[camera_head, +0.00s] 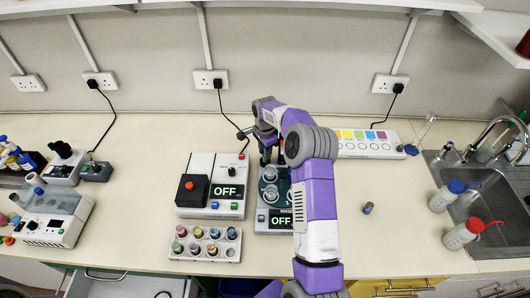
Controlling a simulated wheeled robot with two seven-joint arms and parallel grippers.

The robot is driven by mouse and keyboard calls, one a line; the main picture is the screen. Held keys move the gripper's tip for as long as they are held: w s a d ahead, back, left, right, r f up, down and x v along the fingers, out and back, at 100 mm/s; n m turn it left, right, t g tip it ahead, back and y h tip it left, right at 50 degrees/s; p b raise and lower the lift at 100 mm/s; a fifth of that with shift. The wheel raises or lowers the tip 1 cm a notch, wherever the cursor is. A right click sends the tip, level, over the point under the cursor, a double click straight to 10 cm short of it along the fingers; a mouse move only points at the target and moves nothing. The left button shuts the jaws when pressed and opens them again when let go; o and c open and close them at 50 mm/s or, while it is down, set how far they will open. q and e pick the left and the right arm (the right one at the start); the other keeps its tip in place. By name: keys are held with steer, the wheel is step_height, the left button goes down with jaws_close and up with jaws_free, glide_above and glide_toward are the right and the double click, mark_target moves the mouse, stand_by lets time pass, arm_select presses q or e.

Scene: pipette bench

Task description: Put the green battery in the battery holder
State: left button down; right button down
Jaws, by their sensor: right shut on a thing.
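The battery holder (206,258) is the white tray with two rows of round slots at the front middle of the bench. Several batteries with coloured tops stand in it. Its front right slot (230,253) looks empty. A lone battery (368,208) with a bluish top stands on the bench, right of my right arm. My right gripper (265,154) points down at the back edge of the right OFF device, behind and right of the holder. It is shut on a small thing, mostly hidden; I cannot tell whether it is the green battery. My left gripper is out of view.
The right OFF device (263,220) bears glass vessels, close to my gripper. The left OFF device (203,165) has a red button. A colour-striped strip (352,144) lies behind. Two bottles (462,234) stand near the sink (490,212). The bench right of my arm is mostly clear.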

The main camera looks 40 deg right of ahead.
steer(key=shift+f, duration=0.3)
steer(key=shift+f, duration=0.2)
steer(key=c, duration=0.9)
jaws_free()
step_height(320, 180, up, 12)
steer(key=shift+r+p, duration=0.25)
steer(key=shift+p, duration=0.15)
